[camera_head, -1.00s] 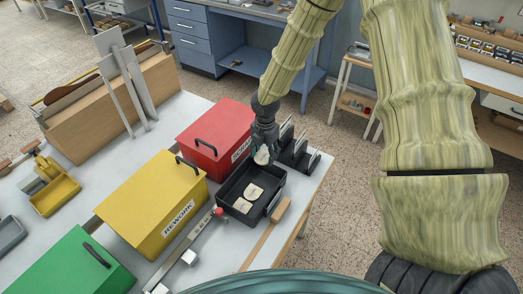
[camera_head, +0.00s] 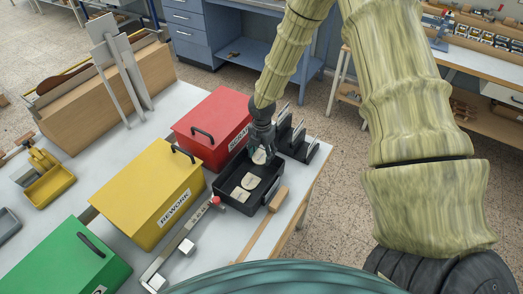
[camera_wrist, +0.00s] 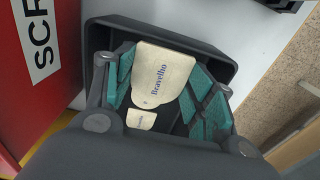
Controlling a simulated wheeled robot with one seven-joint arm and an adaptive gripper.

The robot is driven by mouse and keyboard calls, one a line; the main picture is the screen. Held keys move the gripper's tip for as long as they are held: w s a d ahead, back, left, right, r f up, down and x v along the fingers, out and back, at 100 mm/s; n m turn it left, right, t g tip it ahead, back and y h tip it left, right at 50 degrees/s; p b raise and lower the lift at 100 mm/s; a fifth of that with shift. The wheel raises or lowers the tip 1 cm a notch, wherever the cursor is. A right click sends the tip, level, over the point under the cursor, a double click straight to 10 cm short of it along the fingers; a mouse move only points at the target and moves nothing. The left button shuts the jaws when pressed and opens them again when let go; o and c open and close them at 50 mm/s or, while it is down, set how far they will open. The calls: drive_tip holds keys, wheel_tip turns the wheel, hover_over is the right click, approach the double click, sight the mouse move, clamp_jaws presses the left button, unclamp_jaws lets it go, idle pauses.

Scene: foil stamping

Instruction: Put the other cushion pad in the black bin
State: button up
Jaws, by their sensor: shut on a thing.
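The black bin (camera_head: 234,207) stands open on the table, and its rim also shows in the wrist view (camera_wrist: 219,52). Two cream pads lie in it, one (camera_head: 249,181) nearer the middle and one (camera_head: 240,194) nearer the front. My gripper (camera_head: 260,150) is at the bin's far end, fingers pointing down. It is shut on a cream cushion pad (camera_head: 258,157). In the wrist view the held pad (camera_wrist: 164,72), printed "Bravelho", sits between the teal finger pads. Part of another pad (camera_wrist: 141,120) shows below it. Whether the held pad touches the bin floor I cannot tell.
A red box (camera_head: 205,125) with a handle stands close left of the bin. A yellow box (camera_head: 140,200) marked REWORK and a green box (camera_head: 75,262) are further left. A dark rack (camera_head: 298,140) stands right behind the bin. A wooden-handled tool (camera_head: 262,222) lies in front.

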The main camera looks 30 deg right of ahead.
sight(261, 168)
drive_tip(key=shift+f+b, duration=1.35)
drive_tip(key=shift+f, duration=1.75)
drive_tip(key=o, duration=0.8)
drive_tip(key=shift+r, duration=0.1)
wheel_tip(261, 168, up, 10)
drive_tip(key=p, duration=0.8)
